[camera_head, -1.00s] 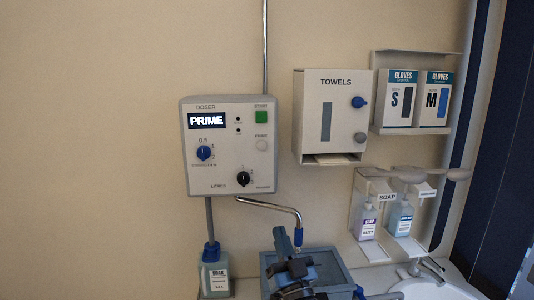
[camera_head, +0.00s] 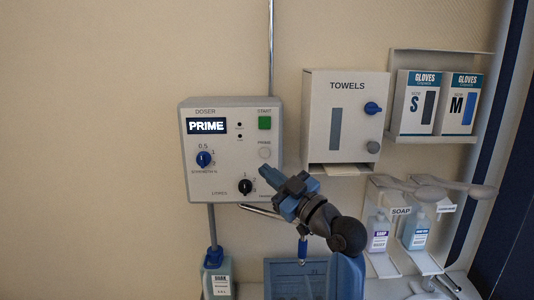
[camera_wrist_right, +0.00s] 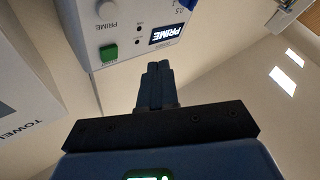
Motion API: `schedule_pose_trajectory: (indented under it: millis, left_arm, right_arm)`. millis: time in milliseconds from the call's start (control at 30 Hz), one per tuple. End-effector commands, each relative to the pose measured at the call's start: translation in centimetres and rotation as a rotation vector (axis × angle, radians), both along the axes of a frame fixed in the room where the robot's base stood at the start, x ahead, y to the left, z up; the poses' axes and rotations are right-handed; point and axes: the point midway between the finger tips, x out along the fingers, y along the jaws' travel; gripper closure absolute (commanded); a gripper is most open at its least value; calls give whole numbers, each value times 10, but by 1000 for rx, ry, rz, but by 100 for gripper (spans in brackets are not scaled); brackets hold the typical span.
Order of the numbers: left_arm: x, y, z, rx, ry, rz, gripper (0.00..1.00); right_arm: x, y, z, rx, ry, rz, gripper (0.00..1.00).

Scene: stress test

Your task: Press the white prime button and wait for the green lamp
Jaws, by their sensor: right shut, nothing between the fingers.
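The grey-white doser box (camera_head: 222,170) hangs on the wall, its display (camera_head: 206,126) lit with the word PRIME. The round white prime button (camera_head: 264,153) is on its right side, below the square green START button (camera_head: 264,123). Two small lamps (camera_head: 240,130) beside the display look dark. My right gripper (camera_head: 265,171) is shut and empty, its tips just below the prime button in the head view. In the right wrist view the prime button (camera_wrist_right: 107,9) shows at the top, apart from the fingertips (camera_wrist_right: 158,68). My left gripper is out of view.
A blue dial (camera_head: 204,159) and a black dial (camera_head: 245,187) are on the box. A metal spout (camera_head: 260,211) runs below it above a blue tray (camera_head: 285,267). A towel dispenser (camera_head: 345,120) hangs to the right, with soap bottles (camera_head: 379,233) beyond.

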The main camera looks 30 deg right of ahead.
Motion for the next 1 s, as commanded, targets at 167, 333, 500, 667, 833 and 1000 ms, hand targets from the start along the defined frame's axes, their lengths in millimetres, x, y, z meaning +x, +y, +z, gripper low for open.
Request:
schedule_pose_trajectory:
  millis: [167, 333, 500, 667, 833, 1000]
  left_arm:
    - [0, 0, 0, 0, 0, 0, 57]
    - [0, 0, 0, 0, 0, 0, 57]
    - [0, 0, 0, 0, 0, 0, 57]
    - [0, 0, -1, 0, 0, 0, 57]
    - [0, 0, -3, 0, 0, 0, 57]
    - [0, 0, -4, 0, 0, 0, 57]
  right_arm:
    - [0, 0, -1, -16, -2, -6, 100]
    - [0, 0, -1, -15, -2, -7, 100]
    - [2, -1, -1, -14, -3, -6, 100]
    - [10, -5, -1, -13, -2, -6, 100]
    - [25, -13, -1, -12, -2, -7, 100]
    - [44, -22, 0, -12, -3, -7, 100]
